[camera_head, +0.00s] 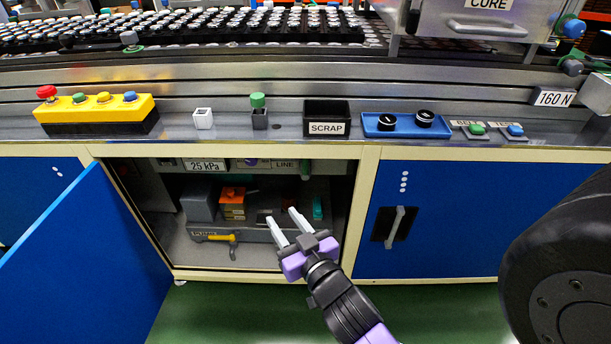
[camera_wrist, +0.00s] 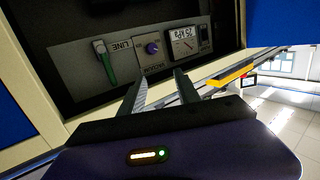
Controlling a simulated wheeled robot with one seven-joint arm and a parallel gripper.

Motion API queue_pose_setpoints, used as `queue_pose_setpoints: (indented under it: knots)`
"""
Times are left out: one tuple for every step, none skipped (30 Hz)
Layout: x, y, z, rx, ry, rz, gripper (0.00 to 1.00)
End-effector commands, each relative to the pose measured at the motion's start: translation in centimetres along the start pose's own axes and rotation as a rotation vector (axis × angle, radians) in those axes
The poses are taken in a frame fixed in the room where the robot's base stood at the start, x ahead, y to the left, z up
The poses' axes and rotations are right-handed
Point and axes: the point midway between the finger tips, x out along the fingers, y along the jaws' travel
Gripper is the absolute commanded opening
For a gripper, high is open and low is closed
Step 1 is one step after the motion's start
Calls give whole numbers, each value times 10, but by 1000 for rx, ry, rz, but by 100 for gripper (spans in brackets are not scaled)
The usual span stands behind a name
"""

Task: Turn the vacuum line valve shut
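In the wrist view a green lever valve (camera_wrist: 104,62) sits on a grey panel beside the LINE label (camera_wrist: 122,44), left of my fingers. In the head view a green handle (camera_head: 305,170) shows at the right of the LINE label (camera_head: 285,165), under the cabinet's top edge. My gripper (camera_head: 282,216) is open and empty in front of the open cabinet, its fingers pointing in, below and in front of the panel. In the wrist view my gripper (camera_wrist: 160,76) has its two fingers apart, touching nothing that I can see.
The panel also carries a purple knob (camera_wrist: 152,48) and a gauge (camera_wrist: 184,40). A blue door (camera_head: 85,260) stands open at left; a closed blue door (camera_head: 430,230) is at right.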

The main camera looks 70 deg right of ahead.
Motion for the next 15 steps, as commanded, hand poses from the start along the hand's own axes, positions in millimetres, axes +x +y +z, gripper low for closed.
queue_pose_setpoints:
  knots:
    - [27,22,11,2,27,66,39]
    - [38,34,11,5,38,100,39]
    - [52,50,10,6,51,143,39]
    - [61,61,9,5,61,172,39]
    - [69,72,7,7,69,199,39]
    - [78,85,5,7,80,232,39]
    - [83,94,4,7,86,254,39]
    - [87,102,2,7,92,273,39]
    - [92,111,0,6,100,295,39]
    - [94,116,-2,7,103,308,39]
    - [97,121,-3,7,107,318,39]
    - [99,126,-4,7,109,329,39]
    - [101,128,-5,7,111,334,39]
    - [103,130,-6,7,113,337,39]
    - [106,132,-8,7,114,339,39]
